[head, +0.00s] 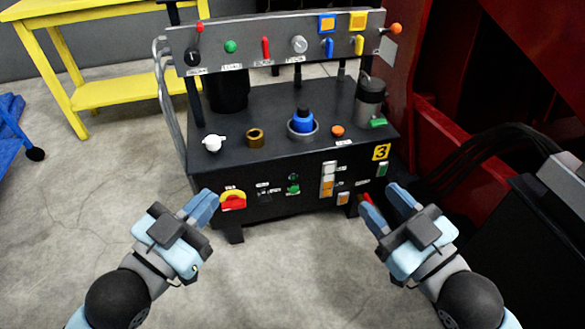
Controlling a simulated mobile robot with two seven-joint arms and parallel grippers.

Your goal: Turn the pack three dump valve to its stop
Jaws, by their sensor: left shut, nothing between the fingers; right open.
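The pack (290,170) is a black cabinet with a yellow number 3 label (381,152) on its front. I cannot read which control is the dump valve. The rear panel carries a red lever (265,47), a blue lever (328,48) and a yellow lever (359,45). A red and yellow rotary knob (233,200) sits at the front left. My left gripper (205,204) is shut and empty, just left of that knob in the picture. My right gripper (387,203) is open and empty before the front right corner; a red part shows by its left finger.
The pack's top holds a white valve (213,142), a brass fitting (255,138), a blue cap (303,121) and a grey cylinder (369,101). A yellow table (120,95) stands behind left. Red machinery (450,150) stands close on the right. Floor in front is clear.

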